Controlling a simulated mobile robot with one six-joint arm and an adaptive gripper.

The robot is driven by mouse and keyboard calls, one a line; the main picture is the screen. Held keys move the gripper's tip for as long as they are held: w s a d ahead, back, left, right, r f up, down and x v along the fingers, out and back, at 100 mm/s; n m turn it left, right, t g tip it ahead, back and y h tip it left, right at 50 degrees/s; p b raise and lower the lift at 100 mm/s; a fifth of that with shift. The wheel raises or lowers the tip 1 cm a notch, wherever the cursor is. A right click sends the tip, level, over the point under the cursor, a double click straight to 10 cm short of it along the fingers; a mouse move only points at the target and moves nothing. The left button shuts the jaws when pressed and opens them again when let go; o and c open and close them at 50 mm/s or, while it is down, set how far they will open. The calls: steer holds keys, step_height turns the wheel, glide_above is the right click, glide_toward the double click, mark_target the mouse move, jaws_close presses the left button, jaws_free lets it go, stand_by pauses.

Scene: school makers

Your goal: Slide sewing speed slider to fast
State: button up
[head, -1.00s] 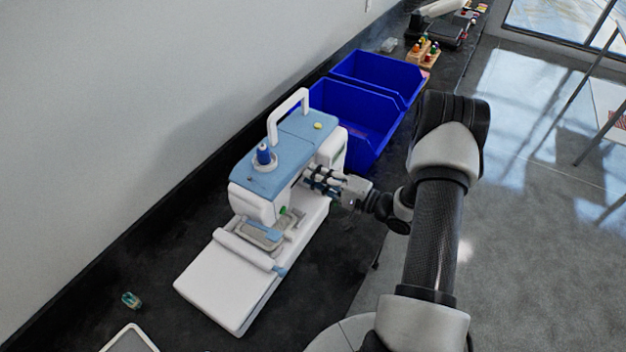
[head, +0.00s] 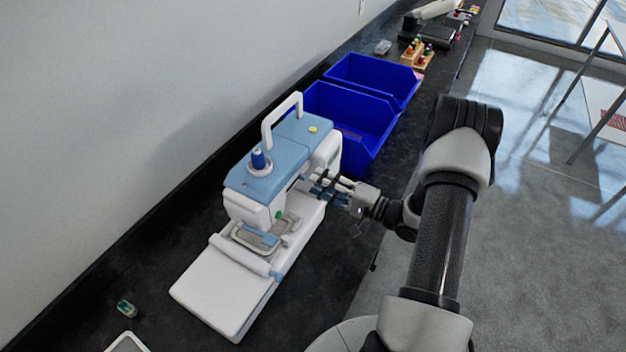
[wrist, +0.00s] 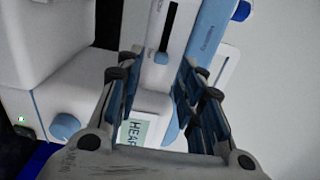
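The white and light-blue sewing machine (head: 275,185) stands on the black counter in the head view. In the wrist view its front panel (wrist: 200,70) shows a dark vertical slot (wrist: 172,30) with a small blue slider knob (wrist: 160,58) at the slot's lower end. My gripper (wrist: 153,75) is open and faces this panel. Its fingers lie to the left and right of the knob in the picture, and nothing is between them. I cannot tell how far the fingertips are from the panel. In the head view my gripper (head: 325,186) is at the machine's right side; the slider is hidden there.
A display reading "HEAR" (wrist: 135,132) and a blue dial (wrist: 64,127) show in the wrist view. Two blue bins (head: 350,125) stand behind the machine. A small teal object (head: 126,308) lies at the front left. A wall runs along the counter's left side.

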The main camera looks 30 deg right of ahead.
steer(key=v, duration=0.9)
